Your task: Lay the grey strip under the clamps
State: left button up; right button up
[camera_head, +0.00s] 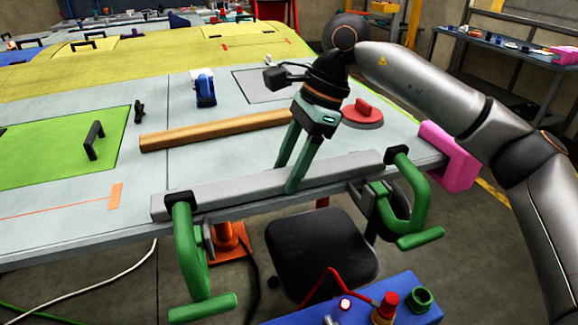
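The long grey strip (240,188) lies along the front edge of the pale wing panel. A green clamp (190,250) stands at its left end and another green clamp (415,195) at its right end. Their black upper pads show over the strip's ends; whether they press on it I cannot tell. My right gripper (284,178) reaches down at the strip's middle, one green finger on the far side and one on the near side, seemingly shut on it. The far fingertip is hidden behind the strip. My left gripper is not in view.
A wooden bar (215,131) lies behind the strip. A red round-based object (362,114), a blue object (205,90) and a black handle (93,140) stand on the panel. A pink block (450,158) covers the right corner. A dark stool (320,250) and a blue box (355,308) are in front.

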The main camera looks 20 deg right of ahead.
jog(key=o, duration=0.4)
jog(key=shift+s+f, duration=0.1)
jog(key=shift+f, duration=0.2)
jog(key=shift+o, duration=0.2)
jog(key=p+v, duration=0.1)
jog(key=v, duration=1.2)
jog(key=shift+w+a+r, duration=0.2)
jog(key=shift+a+r, duration=0.05)
